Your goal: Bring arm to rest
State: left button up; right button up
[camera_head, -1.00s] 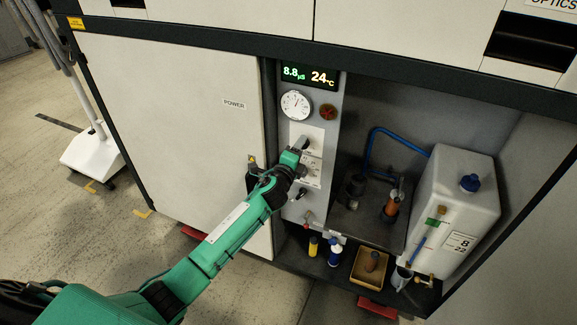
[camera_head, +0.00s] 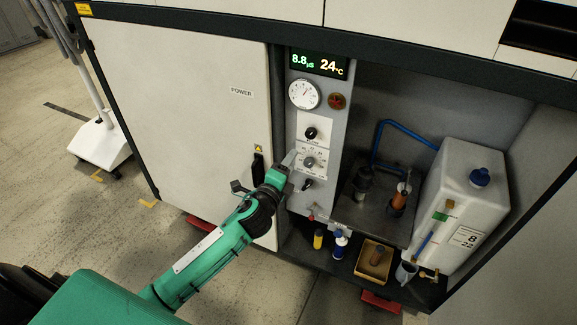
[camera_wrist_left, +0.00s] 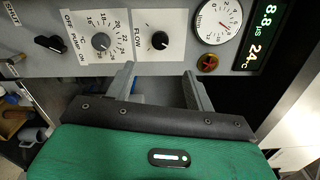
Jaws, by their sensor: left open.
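My left gripper (camera_head: 288,170) is at the end of the green arm that comes in from the lower left in the head view. It is open and empty, just in front of the control panel (camera_head: 300,130). The left wrist view shows its two grey fingers (camera_wrist_left: 158,85) spread apart with nothing between them. Beyond them are the black FLOW knob (camera_wrist_left: 160,40), the grey temperature knob (camera_wrist_left: 101,41) and the black pump switch (camera_wrist_left: 50,44). No contact with any of them shows. My right gripper is not in view.
A closed cabinet door (camera_head: 190,110) is to the left.

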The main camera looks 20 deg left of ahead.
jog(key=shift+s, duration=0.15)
